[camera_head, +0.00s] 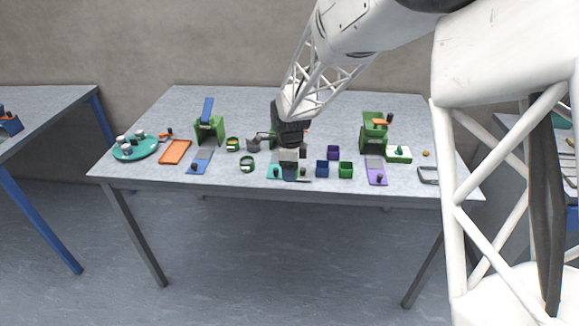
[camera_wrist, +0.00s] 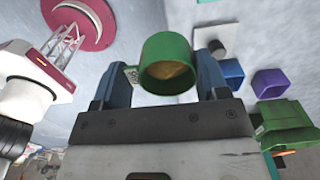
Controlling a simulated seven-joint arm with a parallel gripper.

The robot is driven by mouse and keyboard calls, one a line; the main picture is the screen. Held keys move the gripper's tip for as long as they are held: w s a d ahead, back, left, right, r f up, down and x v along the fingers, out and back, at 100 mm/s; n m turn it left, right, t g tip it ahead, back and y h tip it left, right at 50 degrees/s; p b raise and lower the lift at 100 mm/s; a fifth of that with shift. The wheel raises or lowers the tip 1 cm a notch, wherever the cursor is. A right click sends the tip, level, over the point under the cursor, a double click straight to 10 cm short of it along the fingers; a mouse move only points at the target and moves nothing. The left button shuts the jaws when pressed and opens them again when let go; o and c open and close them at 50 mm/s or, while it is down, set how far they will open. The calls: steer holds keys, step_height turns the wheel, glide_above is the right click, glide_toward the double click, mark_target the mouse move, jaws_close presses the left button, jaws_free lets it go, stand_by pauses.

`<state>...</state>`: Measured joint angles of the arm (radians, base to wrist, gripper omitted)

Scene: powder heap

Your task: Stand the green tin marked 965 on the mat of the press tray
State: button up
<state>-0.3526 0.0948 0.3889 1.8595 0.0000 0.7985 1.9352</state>
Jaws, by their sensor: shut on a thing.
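My gripper (camera_wrist: 167,75) is shut on a green tin (camera_wrist: 163,56), seen in the wrist view between two blue fingers. The tin's round open mouth shows brownish contents inside. A pale label shows on its left side, but I cannot read a number. In the head view my gripper (camera_head: 289,140) is over the middle of the table, and I cannot make out the tin there. A green stand with a blue lever (camera_head: 208,111) is at the left, with a blue and grey plate (camera_head: 201,157) before it. I cannot tell for sure which piece is the press tray, nor see its mat.
Left are a teal round tray (camera_head: 147,153) with small items and an orange tray (camera_head: 175,152). Right are a blue cup (camera_head: 322,168), a green cup (camera_head: 345,170), a purple cup (camera_head: 333,153), a green machine (camera_head: 373,133) and a purple plate (camera_head: 377,177). The back of the table is clear.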

steer(key=shift+a, duration=0.1)
stand_by(0.5)
steer(key=w+a+r, duration=0.1)
steer(key=w+a, duration=0.4)
steer(key=a, duration=0.4)
steer(key=w+a+r, duration=0.1)
steer(key=w+a, duration=0.5)
steer(key=a, duration=0.3)
glide_above(203, 155)
steer(key=shift+r, duration=0.25)
steer(key=shift+f, duration=0.2)
steer(key=shift+f, duration=3.05)
steer(key=shift+f, duration=0.5)
steer(key=o, duration=1.1)
steer(key=shift+c, duration=0.2)
steer(key=shift+o, duration=0.3)
steer(key=shift+r, duration=0.15)
